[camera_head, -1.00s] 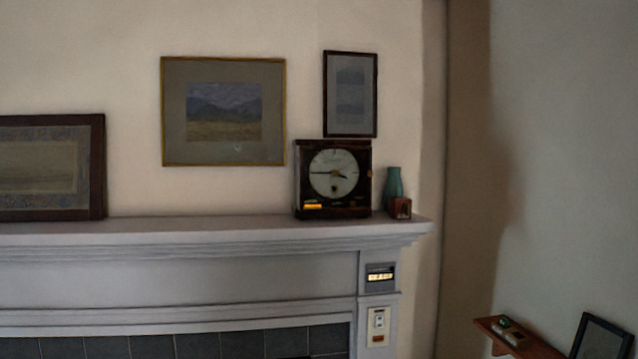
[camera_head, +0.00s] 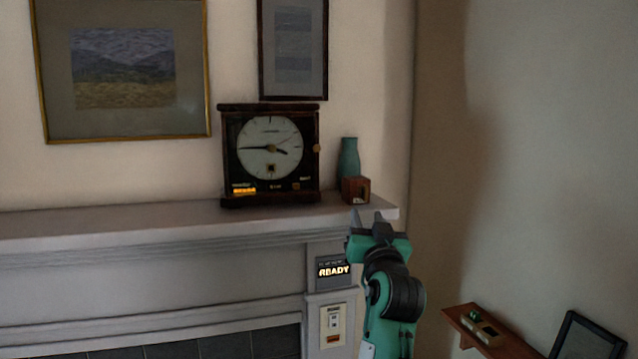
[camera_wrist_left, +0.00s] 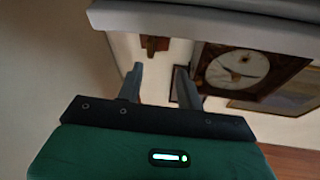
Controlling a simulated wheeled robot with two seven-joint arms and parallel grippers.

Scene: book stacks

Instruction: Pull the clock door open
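The dark wooden clock (camera_head: 232,160) stands upright on the grey mantel (camera_head: 160,217), with a round pale dial and a small brass knob (camera_head: 316,148) at its right edge. Its glazed front door looks shut. The clock also shows upside down in the left wrist view (camera_wrist_left: 237,68). My left gripper (camera_head: 368,215) is in front of the mantel's right end, below and to the right of the clock. Its two fingers (camera_wrist_left: 159,80) are apart with nothing between them, and it touches nothing that I can see. My right gripper is not in view.
A teal vase (camera_head: 348,158) and a small wooden box (camera_head: 356,190) stand right of the clock. A lit READY panel (camera_head: 333,271) and a switch plate (camera_head: 333,325) are below. A red-brown shelf (camera_head: 490,335) is at lower right. The mantel left of the clock is clear.

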